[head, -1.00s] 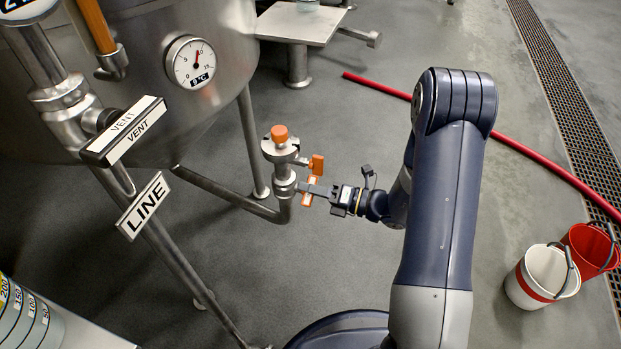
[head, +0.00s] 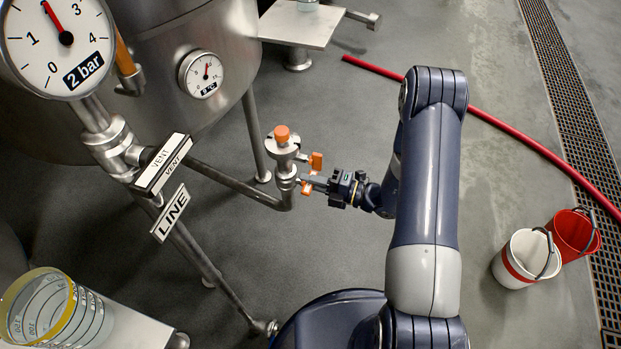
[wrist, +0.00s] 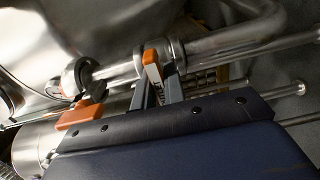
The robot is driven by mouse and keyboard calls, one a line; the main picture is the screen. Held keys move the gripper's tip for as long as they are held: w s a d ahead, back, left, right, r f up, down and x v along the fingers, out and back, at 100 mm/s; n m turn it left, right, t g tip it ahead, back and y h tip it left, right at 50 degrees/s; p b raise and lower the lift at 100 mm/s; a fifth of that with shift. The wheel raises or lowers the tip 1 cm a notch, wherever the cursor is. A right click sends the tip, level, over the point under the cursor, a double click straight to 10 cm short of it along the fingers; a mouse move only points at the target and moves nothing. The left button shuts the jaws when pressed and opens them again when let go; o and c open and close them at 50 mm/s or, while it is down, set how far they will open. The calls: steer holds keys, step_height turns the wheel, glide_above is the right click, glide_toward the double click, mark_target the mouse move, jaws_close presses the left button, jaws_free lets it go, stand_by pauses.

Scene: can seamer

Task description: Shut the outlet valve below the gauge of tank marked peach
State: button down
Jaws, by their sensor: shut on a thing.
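A steel valve (head: 284,152) with an orange cap (head: 282,134) stands at the end of the pipe (head: 238,190) running from the tank (head: 215,35). It has an upper orange handle (head: 316,161) and a lower orange lever (head: 305,188). My gripper (head: 308,184) is shut on the lower lever at the valve's right side. In the wrist view, the fingers (wrist: 158,92) close around an orange lever with a label (wrist: 152,62); another orange piece (wrist: 80,117) lies to the left. A round dial gauge (head: 200,74) is on the tank wall. I see no peach marking.
A large pressure gauge (head: 62,42) reads about 2 bar, above signs reading VENT (head: 163,163) and LINE (head: 170,213). A graduated glass vessel (head: 45,310) stands lower left. A red hose (head: 520,145) and buckets (head: 525,258) lie on the right floor.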

stand_by(0.3)
steer(key=c, duration=1.5)
jaws_free()
steer(key=shift+d, duration=0.15)
steer(key=p+v, duration=0.1)
steer(key=v, duration=0.9)
steer(key=shift+s+d, duration=0.15)
steer(key=shift+d, duration=0.1)
steer(key=shift+a, duration=0.1)
steer(key=b+x, duration=0.1)
steer(key=x, duration=0.9)
steer(key=shift+a, duration=0.3)
